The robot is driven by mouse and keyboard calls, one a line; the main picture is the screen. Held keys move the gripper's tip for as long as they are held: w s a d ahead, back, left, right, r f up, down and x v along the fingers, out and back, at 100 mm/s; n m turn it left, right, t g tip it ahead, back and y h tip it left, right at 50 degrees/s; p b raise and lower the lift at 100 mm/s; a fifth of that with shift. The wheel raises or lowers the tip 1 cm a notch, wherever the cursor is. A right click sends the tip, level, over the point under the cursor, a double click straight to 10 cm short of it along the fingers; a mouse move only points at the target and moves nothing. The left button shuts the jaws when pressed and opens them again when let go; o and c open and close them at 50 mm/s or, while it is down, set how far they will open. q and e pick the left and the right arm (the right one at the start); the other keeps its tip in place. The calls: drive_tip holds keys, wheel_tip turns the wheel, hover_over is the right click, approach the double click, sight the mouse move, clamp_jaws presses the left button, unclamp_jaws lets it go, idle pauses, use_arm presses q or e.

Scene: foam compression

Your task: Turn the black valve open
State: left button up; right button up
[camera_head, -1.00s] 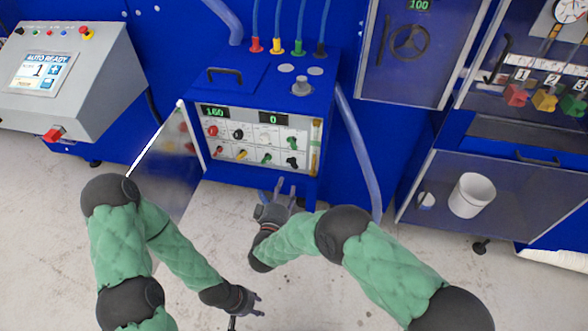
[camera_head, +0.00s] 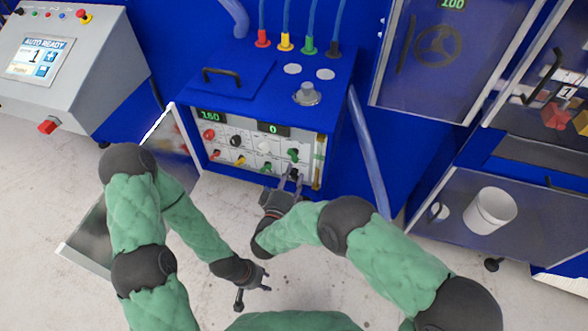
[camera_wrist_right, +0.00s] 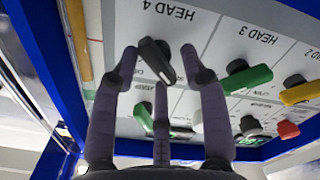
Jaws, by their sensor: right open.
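The black valve (camera_wrist_right: 153,58) is a dark lever knob under the upside-down HEAD 4 label on the white panel. In the wrist view it sits tilted between the fingertips of my right gripper (camera_wrist_right: 158,62), which is open around it; I cannot tell whether they touch. In the head view my right gripper (camera_head: 291,178) is at the lower right of the panel (camera_head: 248,158) and mostly hides this valve. My left gripper (camera_head: 266,280) is low over the floor, away from the panel, with fingers apart and empty.
Green (camera_wrist_right: 246,78) and yellow (camera_wrist_right: 301,92) levers and a round black knob (camera_wrist_right: 251,126) are on the same panel. An open clear door (camera_head: 177,135) stands left of the panel. A blue hose (camera_head: 368,150) hangs at its right. The floor in front is clear.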

clamp_jaws()
